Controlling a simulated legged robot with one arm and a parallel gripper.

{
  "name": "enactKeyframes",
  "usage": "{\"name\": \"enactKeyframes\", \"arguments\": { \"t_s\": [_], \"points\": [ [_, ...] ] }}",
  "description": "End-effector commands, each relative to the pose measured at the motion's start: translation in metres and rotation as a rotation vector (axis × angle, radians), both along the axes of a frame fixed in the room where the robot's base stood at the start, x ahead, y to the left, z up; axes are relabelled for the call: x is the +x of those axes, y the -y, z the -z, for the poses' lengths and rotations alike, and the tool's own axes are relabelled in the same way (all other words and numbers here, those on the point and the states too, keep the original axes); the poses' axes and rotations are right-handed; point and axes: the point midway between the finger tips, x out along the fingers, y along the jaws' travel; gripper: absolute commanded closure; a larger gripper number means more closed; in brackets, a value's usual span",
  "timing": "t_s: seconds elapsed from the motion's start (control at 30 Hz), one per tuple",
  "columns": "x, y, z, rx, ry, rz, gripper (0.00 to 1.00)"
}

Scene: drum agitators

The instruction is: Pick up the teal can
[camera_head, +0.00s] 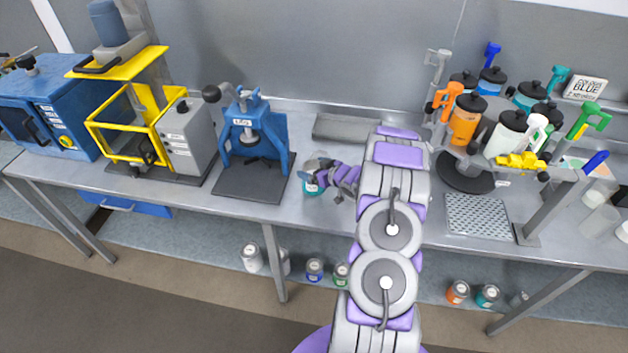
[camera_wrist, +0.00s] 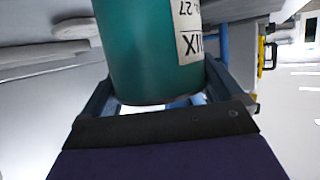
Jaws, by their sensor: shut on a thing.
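A teal can (camera_wrist: 145,50) fills the middle of the wrist view, with a pale label that reads upside down there. My gripper (camera_wrist: 155,88) has a finger on each side of it and is shut on it. In the head view, my gripper (camera_head: 320,178) is over the bench between the blue press and the rack, and a small teal part of the can (camera_head: 312,188) shows below it. My gripper hides most of the can there. I cannot tell whether the can touches the bench.
A blue press (camera_head: 252,135) stands left of my gripper, with a yellow-framed machine (camera_head: 135,125) beyond it. A rack of capped containers (camera_head: 510,125) stands at the right. A grey block (camera_head: 345,128) lies behind my gripper. The bench (camera_head: 255,212) is clear in front.

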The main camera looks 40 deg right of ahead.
Motion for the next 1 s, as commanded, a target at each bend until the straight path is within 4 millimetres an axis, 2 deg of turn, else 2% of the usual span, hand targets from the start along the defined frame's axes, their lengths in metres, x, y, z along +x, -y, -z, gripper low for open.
{"name": "enactKeyframes", "arguments": {
  "t_s": [0.03,0.3,0.33,0.67,1.0],
  "points": [
    [0.000,0.000,0.000,0.000,0.000,0.000,0.46],
    [0.000,0.000,0.000,0.000,0.000,0.000,0.72],
    [0.000,0.000,0.000,0.000,0.000,0.000,0.73],
    [0.000,0.000,-0.001,0.000,0.000,0.000,0.73],
    [0.000,0.000,-0.019,-0.003,0.002,-0.001,0.73]
  ]
}}
